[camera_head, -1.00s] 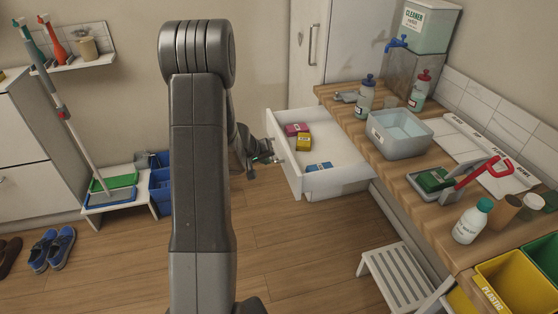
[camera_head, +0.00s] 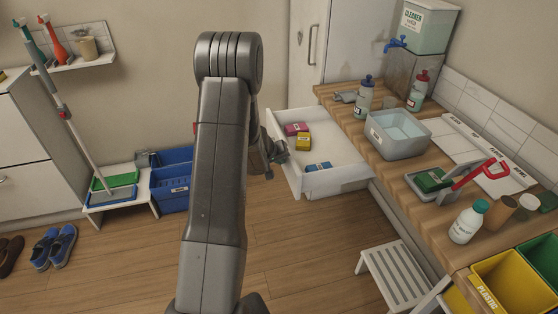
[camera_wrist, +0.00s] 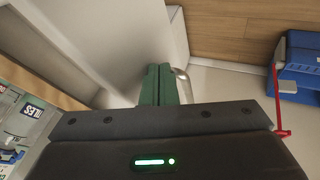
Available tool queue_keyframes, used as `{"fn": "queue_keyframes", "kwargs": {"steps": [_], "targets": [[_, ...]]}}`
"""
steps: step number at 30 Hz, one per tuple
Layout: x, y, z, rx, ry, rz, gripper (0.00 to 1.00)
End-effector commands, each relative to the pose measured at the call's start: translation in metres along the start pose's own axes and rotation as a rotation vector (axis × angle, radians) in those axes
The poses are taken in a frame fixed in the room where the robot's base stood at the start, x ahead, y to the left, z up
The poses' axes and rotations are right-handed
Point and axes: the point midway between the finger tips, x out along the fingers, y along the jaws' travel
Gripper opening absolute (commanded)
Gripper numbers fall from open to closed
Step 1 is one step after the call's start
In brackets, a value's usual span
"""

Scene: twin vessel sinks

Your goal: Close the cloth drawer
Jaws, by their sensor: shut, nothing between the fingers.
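The white cloth drawer (camera_head: 334,183) stands pulled out from under the wooden worktop. In it lie a pink pack (camera_head: 296,129), a yellow pack (camera_head: 303,142) and a blue pack (camera_head: 318,167). My gripper (camera_head: 283,157) is at the drawer's front panel, partly hidden behind my own arm. In the wrist view my gripper's green fingers (camera_wrist: 160,84) are together with nothing between them. A curved metal handle (camera_wrist: 183,86) shows right beside the fingertips. I cannot tell whether the fingers touch it or the panel.
A white step stool (camera_head: 396,277) stands on the floor below the worktop (camera_head: 405,172). A grey basin (camera_head: 398,137) and bottles stand on the worktop. Blue crates (camera_head: 172,180) stand by the back wall. The wooden floor in front of the drawer is clear.

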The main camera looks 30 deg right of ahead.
Motion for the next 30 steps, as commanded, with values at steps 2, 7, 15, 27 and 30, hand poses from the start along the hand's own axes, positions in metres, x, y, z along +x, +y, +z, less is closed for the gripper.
{"fn": "queue_keyframes", "kwargs": {"steps": [2,7,15,27,30], "targets": [[0.003,0.004,0.0,0.002,0.0,0.001,0.0],[0.014,0.024,0.001,0.006,0.0,0.002,0.0],[0.044,0.084,0.001,0.007,-0.001,0.003,0.0],[0.083,0.169,-0.002,0.004,-0.002,0.001,0.0],[0.09,0.182,-0.002,0.004,-0.001,0.0,0.0]]}}
